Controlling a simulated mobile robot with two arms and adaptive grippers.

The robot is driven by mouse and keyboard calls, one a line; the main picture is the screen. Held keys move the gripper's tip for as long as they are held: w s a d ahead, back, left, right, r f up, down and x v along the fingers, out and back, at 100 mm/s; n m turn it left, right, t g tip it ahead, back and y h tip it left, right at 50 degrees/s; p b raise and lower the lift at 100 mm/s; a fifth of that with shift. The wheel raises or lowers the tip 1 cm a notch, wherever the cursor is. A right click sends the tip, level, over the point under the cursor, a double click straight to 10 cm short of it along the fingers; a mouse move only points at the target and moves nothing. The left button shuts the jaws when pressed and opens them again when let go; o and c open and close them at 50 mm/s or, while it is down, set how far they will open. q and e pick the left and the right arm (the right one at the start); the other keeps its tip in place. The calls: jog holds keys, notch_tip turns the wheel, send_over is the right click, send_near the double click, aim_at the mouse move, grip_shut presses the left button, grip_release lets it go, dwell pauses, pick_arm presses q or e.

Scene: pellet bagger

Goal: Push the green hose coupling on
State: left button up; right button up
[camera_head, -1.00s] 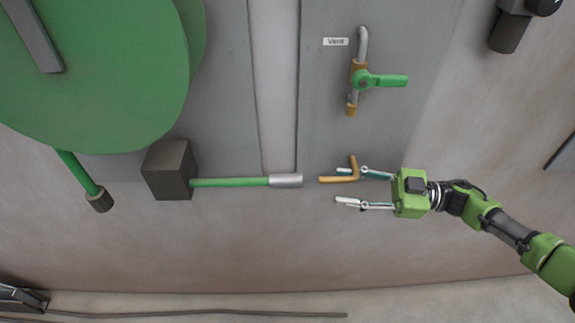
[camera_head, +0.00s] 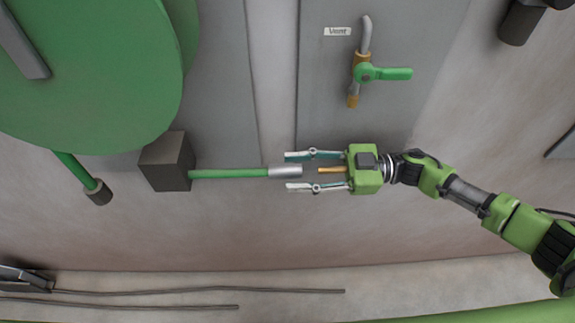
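The green hose (camera_head: 228,174) runs right from a dark block (camera_head: 166,163) and ends in a silver coupling (camera_head: 284,171). A brass pipe stub (camera_head: 331,170) lies to the right of the coupling, in line with it, with a small gap between them. My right gripper (camera_head: 300,171) points left, with its fingers apart above and below the stub and the coupling's right end. Both fingers look clear of the coupling; contact in depth cannot be told. The gripper's palm hides the rest of the brass pipe. My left gripper is not in view.
A vent valve with a green handle (camera_head: 392,74) sits above my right gripper on the grey panel (camera_head: 325,115). A large green disc (camera_head: 95,70) fills the upper left. Cables (camera_head: 190,292) lie along the floor. The wall below the hose is clear.

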jog(key=shift+a, duration=1.15)
grip_shut()
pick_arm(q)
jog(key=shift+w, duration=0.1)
pick_arm(e)
jog(key=d, duration=0.4)
jog(key=shift+w+d, duration=0.1)
jog(key=shift+d, duration=0.2)
grip_release()
jog(key=shift+d, duration=0.15)
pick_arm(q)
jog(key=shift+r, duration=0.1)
pick_arm(e)
jog(key=shift+d, duration=0.1)
